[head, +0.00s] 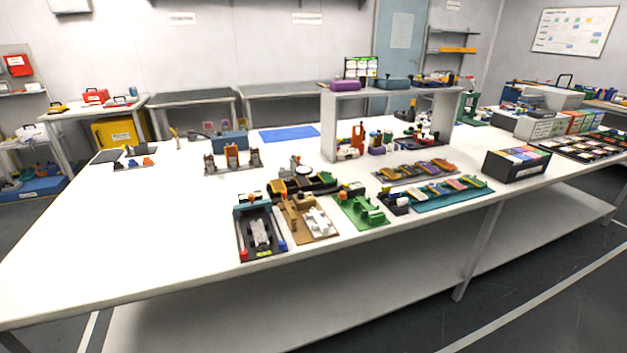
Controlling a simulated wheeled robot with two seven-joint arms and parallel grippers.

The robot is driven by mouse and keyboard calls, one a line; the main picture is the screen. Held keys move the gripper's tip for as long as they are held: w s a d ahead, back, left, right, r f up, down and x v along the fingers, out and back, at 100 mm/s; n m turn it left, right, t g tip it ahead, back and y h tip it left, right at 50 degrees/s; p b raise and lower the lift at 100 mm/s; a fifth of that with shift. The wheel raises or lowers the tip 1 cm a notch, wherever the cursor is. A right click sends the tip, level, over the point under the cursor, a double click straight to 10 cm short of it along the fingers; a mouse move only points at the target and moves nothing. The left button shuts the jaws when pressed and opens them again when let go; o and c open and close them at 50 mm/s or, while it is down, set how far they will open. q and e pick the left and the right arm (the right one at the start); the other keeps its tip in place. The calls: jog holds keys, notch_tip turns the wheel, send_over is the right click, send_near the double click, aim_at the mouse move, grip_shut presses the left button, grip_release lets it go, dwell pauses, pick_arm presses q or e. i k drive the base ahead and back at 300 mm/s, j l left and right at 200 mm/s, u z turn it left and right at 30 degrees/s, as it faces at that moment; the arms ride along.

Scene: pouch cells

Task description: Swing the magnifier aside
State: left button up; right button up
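What looks like the magnifier (302,170) is a small round pale lens with a dark rim. It stands on the white table (150,230) near a dark fixture (322,182), behind the brown board. At this size I cannot make out its arm or joint clearly, or tell exactly what lies under the lens. Neither of my grippers is in view.
Close in front are a black tray fixture (243,240), a brown board (320,234) with white parts, and a green fixture (361,211). A teal tray (440,201) lies to the right. A grey shelf riser (328,125) stands behind. The table's left front is clear.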

aim_at(300, 170)
jog(key=i+l+u, duration=0.1)
jog(key=i, duration=0.65)
jog(key=i+l+u, duration=0.15)
jog(key=i, duration=0.55)
